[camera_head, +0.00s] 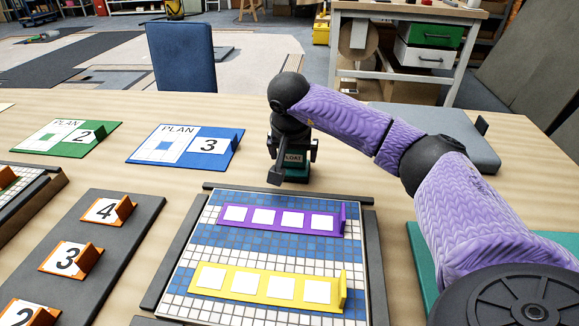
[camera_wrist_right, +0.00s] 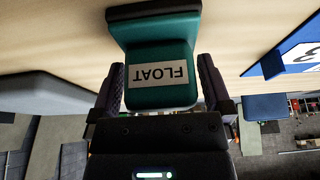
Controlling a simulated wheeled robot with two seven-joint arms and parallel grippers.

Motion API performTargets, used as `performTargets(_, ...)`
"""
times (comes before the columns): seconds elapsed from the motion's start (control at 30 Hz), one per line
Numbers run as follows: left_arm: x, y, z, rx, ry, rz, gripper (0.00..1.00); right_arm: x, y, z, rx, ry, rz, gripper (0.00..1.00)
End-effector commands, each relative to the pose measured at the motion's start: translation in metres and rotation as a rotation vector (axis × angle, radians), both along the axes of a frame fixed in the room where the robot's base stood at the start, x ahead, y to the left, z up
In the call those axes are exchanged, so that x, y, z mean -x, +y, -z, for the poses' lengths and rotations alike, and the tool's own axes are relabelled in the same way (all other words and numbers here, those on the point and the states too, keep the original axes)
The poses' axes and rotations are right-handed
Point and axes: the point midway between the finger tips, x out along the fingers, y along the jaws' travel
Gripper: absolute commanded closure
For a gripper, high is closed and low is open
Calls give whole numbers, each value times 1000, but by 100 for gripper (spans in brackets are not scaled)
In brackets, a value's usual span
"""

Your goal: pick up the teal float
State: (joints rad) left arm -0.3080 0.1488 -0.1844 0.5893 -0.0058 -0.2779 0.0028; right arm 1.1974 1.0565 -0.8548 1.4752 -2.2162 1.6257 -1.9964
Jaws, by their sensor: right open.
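The teal float (camera_head: 293,172) stands on the table beyond the mosaic panel, mostly hidden behind my right gripper in the head view. In the right wrist view the float (camera_wrist_right: 165,45) shows a teal block with a white FLOAT label and a dark base plate. My right gripper (camera_head: 291,165) is open. Its two fingers also show in the right wrist view (camera_wrist_right: 162,88), one on each side of the float's block. A small gap seems to lie between each finger and the block. My left gripper is not in view.
A mosaic panel (camera_head: 287,247) with a purple strip (camera_head: 273,219) and a yellow strip (camera_head: 262,284) lies in front. A blue plan card (camera_head: 163,155) and a green plan card (camera_head: 48,146) lie left. A grey slab (camera_head: 459,150) lies right, behind my right arm.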

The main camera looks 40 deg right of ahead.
Motion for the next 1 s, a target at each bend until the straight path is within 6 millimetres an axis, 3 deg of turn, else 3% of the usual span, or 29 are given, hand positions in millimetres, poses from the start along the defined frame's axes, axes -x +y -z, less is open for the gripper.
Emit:
performTargets(0.2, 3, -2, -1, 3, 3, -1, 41, 0, 0, 0, 0, -2, -1, 0)
performTargets(0.6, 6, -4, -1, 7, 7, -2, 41, 0, 0, 0, -1, -1, -1, 85)
performTargets(0.83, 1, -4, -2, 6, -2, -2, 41, 0, 0, -4, -1, -3, -1, 86)
performTargets(1.0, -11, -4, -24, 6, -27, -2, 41, -1, 0, -48, 0, -9, -1, 86)
